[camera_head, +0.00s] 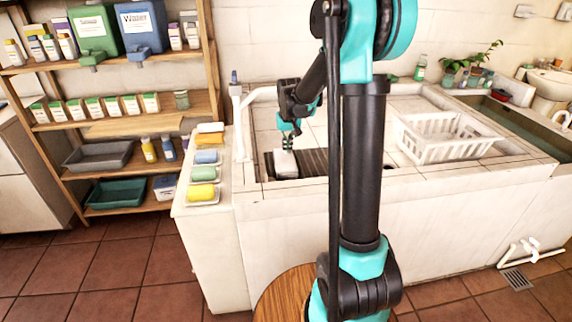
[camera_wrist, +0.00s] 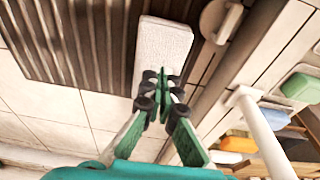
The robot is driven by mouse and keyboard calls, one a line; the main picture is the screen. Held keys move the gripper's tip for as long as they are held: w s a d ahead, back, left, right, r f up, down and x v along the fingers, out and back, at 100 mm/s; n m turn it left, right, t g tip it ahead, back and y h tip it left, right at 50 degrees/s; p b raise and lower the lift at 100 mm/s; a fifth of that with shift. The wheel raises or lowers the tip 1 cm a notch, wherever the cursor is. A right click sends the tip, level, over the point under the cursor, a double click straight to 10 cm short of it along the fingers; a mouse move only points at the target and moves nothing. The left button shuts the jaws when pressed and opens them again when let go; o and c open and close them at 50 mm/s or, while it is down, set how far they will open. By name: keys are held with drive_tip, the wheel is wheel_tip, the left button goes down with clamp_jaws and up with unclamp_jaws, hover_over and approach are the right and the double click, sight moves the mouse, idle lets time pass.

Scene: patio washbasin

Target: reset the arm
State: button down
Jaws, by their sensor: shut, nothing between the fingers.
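My gripper (camera_head: 287,143) is over the washbasin counter, with its fingers pointing down. In the wrist view my gripper (camera_wrist: 162,90) is shut, with its fingertips together and nothing between them. A white block (camera_head: 285,163) lies beneath the fingertips on the dark ribbed board. In the wrist view the white block (camera_wrist: 163,48) is just beyond the fingertips; I cannot tell whether they touch it. My arm runs up from the basin area and crosses the middle of the head view.
The dark ribbed board (camera_wrist: 70,45) lies in the tiled basin. A white pipe (camera_head: 238,125) stands to its left, beside dishes with coloured bars (camera_head: 203,173). A white basket (camera_head: 440,138) sits at right. A wooden shelf (camera_head: 110,128) with bottles and bins stands at far left.

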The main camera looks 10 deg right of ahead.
drive_tip(key=shift+r, duration=0.8)
drive_tip(key=shift+t, duration=0.5)
drive_tip(key=s+d, duration=0.1)
drive_tip(key=s, duration=0.8)
drive_tip(key=s+d+f, duration=0.1)
drive_tip(key=s, duration=0.4)
drive_tip(key=shift+s+d, duration=0.3)
drive_tip(key=s+f, duration=0.3)
drive_tip(key=s, duration=0.5)
drive_tip(key=s+d+f+t, duration=0.1)
drive_tip(key=s+f, duration=0.2)
drive_tip(key=s, duration=0.4)
drive_tip(key=shift+s+d, duration=0.25)
drive_tip(key=shift+s, duration=0.1)
